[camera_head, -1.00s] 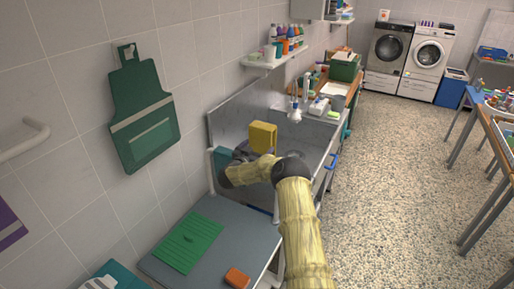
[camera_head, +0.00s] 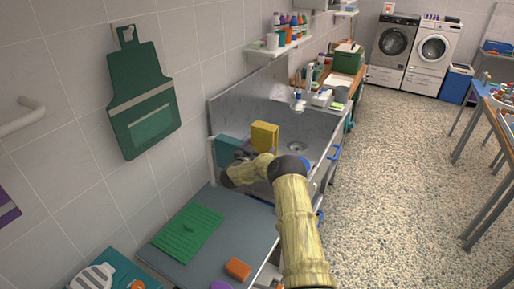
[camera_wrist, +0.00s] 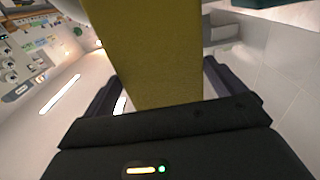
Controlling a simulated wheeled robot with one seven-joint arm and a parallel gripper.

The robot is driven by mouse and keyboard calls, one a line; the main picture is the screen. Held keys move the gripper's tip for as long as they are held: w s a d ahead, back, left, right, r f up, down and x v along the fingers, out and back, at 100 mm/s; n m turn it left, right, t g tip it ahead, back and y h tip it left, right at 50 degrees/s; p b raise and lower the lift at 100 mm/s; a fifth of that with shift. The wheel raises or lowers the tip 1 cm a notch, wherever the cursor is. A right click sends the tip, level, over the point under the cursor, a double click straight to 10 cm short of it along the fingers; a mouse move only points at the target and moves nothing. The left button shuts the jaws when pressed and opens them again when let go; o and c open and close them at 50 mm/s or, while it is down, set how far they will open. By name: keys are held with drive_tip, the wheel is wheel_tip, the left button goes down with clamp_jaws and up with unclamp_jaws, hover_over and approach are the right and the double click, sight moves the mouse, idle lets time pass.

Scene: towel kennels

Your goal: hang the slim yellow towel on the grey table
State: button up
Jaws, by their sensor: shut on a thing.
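The slim yellow towel (camera_head: 264,136) is held up over the metal wash tub, with its flat face showing. In the wrist view the yellow towel (camera_wrist: 150,55) runs between my two fingers. My gripper (camera_head: 246,154) is shut on it; the fingertips are small and partly hidden in the head view. The grey table (camera_head: 240,235) stands in front of the tub, at lower left of my arm. Its top is partly covered, and its near edge runs out of the picture.
A green ribbed mat (camera_head: 188,232) and an orange block (camera_head: 238,268) lie on the table. A purple thing (camera_head: 220,285) shows at the bottom edge. A teal cloth (camera_head: 228,150) hangs by a white rail (camera_head: 211,155) at the tub's near end.

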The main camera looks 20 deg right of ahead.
drive_tip(key=shift+d+f+b, duration=0.15)
drive_tip(key=shift+f+b, duration=0.2)
drive_tip(key=shift+f, duration=0.35)
drive_tip(key=shift+s+f+b, duration=0.1)
drive_tip(key=shift+f+b, duration=0.3)
drive_tip(key=shift+f, duration=0.05)
wheel_tip(320, 180, down, 10)
drive_tip(key=b, duration=0.7)
drive_tip(key=o, duration=0.6)
drive_tip(key=shift+o, duration=0.2)
drive_tip(key=shift+f, duration=0.1)
drive_tip(key=shift+a, duration=0.2)
drive_tip(key=b+v, duration=0.3)
drive_tip(key=v, duration=1.4)
